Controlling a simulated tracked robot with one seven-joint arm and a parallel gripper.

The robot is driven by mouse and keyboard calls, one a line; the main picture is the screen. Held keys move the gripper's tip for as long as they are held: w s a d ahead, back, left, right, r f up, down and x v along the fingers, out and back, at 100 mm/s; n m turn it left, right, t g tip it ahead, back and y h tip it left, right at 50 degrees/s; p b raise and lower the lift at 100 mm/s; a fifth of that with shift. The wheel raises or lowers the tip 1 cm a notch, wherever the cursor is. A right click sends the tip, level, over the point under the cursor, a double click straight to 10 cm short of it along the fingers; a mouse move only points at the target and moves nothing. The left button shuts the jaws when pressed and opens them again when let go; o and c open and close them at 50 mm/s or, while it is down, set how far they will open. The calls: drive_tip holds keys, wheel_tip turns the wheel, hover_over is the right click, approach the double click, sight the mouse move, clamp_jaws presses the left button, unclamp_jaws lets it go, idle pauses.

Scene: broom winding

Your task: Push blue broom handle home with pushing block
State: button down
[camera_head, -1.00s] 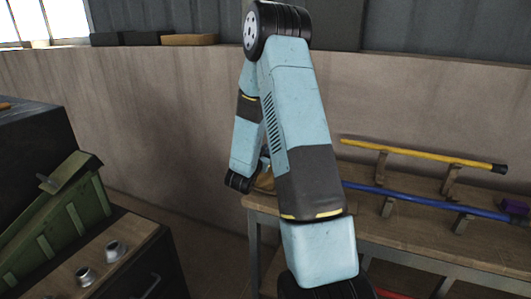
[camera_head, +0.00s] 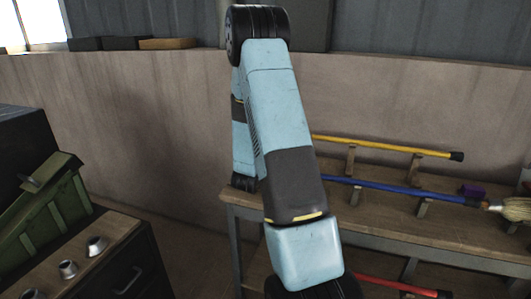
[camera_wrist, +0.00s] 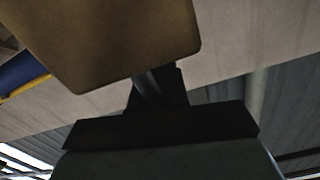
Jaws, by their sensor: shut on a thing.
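The blue broom handle (camera_head: 400,189) lies across wooden supports on a bench, its left part hidden behind my arm. A straw broom head (camera_head: 518,208) sits at its right end, cut by the picture edge. In the wrist view, my gripper (camera_wrist: 160,88) is shut on a smooth brown pushing block (camera_wrist: 110,40). In the head view my gripper and the block are hidden behind my arm.
A yellow handle (camera_head: 385,146) lies on supports behind the blue one. A red handle (camera_head: 395,286) is lower, in front. A green crate (camera_head: 45,230) and metal cups (camera_head: 96,246) are at left. A wall stands behind.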

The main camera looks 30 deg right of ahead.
drive_tip(key=c, duration=1.1)
unclamp_jaws()
drive_tip(key=v, duration=1.3)
drive_tip(key=shift+s+a+f, duration=0.1)
drive_tip(key=shift+a, duration=0.25)
